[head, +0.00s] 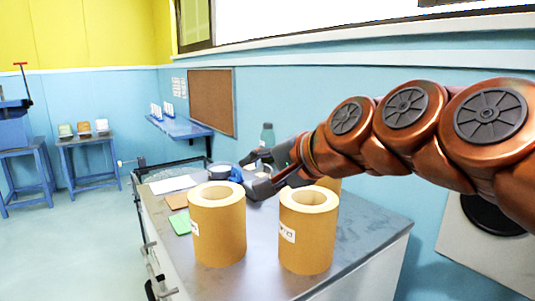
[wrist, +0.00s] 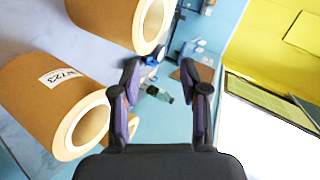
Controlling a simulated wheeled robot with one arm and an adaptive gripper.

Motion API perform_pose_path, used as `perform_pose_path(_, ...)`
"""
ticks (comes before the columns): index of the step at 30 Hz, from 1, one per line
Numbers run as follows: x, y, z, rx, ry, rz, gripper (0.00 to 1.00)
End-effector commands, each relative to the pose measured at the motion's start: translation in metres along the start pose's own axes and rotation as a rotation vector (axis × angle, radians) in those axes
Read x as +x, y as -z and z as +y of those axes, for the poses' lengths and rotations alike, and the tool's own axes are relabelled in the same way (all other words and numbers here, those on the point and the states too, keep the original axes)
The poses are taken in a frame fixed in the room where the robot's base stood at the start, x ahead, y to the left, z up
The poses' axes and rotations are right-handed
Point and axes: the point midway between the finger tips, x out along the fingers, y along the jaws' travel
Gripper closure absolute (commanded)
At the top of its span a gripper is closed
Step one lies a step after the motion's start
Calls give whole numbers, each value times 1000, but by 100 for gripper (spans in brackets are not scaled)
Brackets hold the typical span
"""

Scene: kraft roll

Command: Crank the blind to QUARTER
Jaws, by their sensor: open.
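A window (head: 300,18) with a bright pane and dark frame shows at the top of the head view, and a bright window (wrist: 262,140) is at the right of the wrist view. I cannot make out a blind, a crank or a QUARTER mark in either view. My gripper (head: 252,174) is open and empty above the metal-topped bench (head: 363,222), behind the front paper rolls. In the wrist view its fingers (wrist: 160,72) are spread apart with nothing between them.
Two kraft rolls (head: 218,228) (head: 306,235) stand upright at the bench front; a third is partly hidden behind my arm. A green bottle (head: 267,135) stands beyond my gripper. A blue wall shelf (head: 180,127) and corkboard (head: 211,100) are behind. Floor at left is clear.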

Motion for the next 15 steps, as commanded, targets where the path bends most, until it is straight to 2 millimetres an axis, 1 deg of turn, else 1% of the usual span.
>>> perform_pose_path(1,-3,-8,25,-53,-92,-21,56)
perform_pose_path(2,-4,-14,41,-86,-141,-36,56)
perform_pose_path(3,-7,-22,66,-127,-211,-63,56)
perform_pose_path(5,-14,-33,99,-187,-307,-100,56)
perform_pose_path(6,-21,-40,123,-221,-373,-130,56)
perform_pose_path(8,-33,-52,156,-267,-466,-181,56)
perform_pose_path(9,-42,-59,177,-296,-525,-217,56)
perform_pose_path(11,-60,-71,209,-331,-614,-276,56)
perform_pose_path(12,-73,-78,228,-353,-668,-316,56)
perform_pose_path(14,-93,-90,256,-380,-746,-381,56)
perform_pose_path(15,-108,-98,272,-394,-793,-425,56)
